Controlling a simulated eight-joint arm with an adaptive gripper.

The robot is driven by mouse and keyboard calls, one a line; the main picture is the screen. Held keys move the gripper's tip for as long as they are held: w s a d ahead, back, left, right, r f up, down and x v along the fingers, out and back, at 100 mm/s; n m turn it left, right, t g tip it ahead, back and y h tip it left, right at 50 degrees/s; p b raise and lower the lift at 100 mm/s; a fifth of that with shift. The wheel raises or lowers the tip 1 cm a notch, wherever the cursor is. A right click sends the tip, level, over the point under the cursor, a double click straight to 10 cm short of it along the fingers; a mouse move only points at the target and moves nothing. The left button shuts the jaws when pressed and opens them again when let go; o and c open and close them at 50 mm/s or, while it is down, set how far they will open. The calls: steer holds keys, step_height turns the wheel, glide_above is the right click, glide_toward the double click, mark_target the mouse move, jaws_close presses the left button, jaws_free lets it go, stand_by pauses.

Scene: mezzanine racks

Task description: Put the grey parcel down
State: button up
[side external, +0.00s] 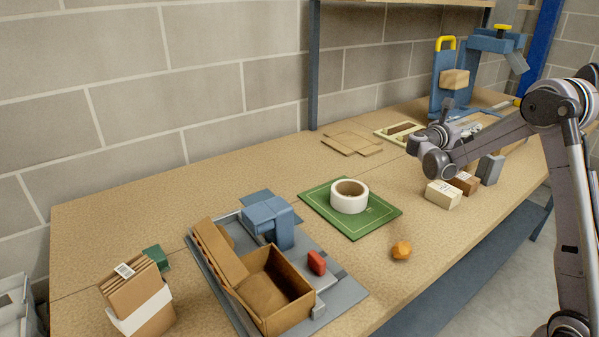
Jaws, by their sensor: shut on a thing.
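The grey parcel (490,169) shows upright just below my forearm, to the right of a brown box. The forearm passes close above it, and I cannot tell whether its base touches the table. My gripper (466,129) is mostly hidden behind my own wrist and forearm; only pale parts of it show. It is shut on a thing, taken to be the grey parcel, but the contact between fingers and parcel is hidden.
A brown box (464,183) and a cream box (443,195) stand left of the parcel. A green mat (381,213) with a tape roll (349,197), an orange lump (401,250) and an open carton (297,314) lie further left. The bench's front edge is close.

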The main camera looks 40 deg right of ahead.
steer(key=shift+s+r, duration=0.2)
steer(key=shift+s, duration=0.15)
steer(key=s+a, duration=1.5)
steer(key=w+a+f, duration=0.5)
steer(key=w+f, duration=0.4)
steer(key=f, duration=0.1)
steer(key=shift+w+a+f, duration=0.25)
steer(key=shift+a+f, duration=0.1)
steer(key=o, duration=1.4)
